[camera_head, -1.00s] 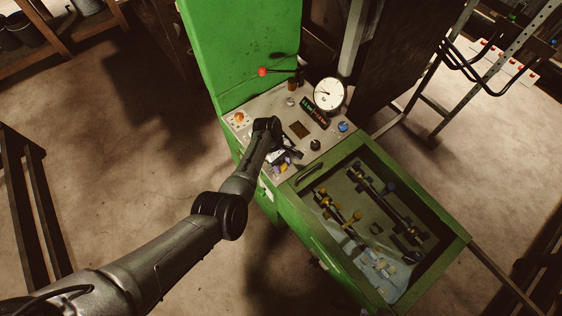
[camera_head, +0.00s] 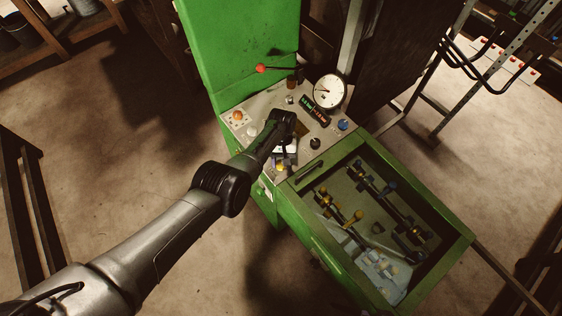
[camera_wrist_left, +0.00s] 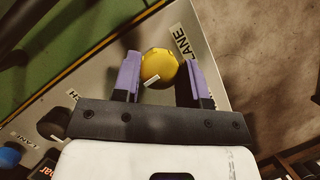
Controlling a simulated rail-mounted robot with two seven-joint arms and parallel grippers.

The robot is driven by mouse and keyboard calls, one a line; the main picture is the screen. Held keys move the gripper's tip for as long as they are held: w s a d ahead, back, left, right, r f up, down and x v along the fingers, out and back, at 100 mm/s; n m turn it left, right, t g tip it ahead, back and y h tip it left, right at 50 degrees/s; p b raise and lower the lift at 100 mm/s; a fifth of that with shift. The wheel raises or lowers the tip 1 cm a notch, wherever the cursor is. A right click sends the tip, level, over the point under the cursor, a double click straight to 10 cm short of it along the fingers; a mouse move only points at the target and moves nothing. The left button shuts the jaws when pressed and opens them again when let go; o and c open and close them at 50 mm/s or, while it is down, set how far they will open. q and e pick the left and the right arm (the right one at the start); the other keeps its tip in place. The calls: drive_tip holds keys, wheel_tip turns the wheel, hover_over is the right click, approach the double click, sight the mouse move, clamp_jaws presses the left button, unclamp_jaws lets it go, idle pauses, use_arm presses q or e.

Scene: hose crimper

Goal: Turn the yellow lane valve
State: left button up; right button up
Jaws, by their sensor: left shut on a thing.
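The yellow lane valve (camera_wrist_left: 159,66) is a round yellow knob with a small white mark, on the grey panel beside a label reading "LANE" (camera_wrist_left: 183,40). My left gripper (camera_wrist_left: 160,75) has one purple finger on each side of the knob and is shut on it. In the head view, my left gripper (camera_head: 285,165) is at the near edge of the control panel, and its hand and wrist hide much of the knob. My right gripper is not in view.
The panel (camera_head: 262,107) also carries a dial gauge (camera_head: 329,91), a red-tipped lever (camera_head: 262,68), a blue knob (camera_head: 342,125) and a black knob (camera_head: 315,144). A green-framed tray (camera_head: 443,250) with valves and fittings lies to the right. A green cabinet (camera_head: 240,45) stands behind.

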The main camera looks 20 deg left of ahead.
use_arm(q)
drive_tip(key=shift+m, duration=0.6)
drive_tip(key=o, duration=0.9)
drive_tip(key=shift+r, duration=0.1)
drive_tip(key=shift+w+r, duration=0.15)
drive_tip(key=shift+r, duration=0.1)
drive_tip(key=v, duration=1.3)
drive_tip(key=shift+d, duration=0.15)
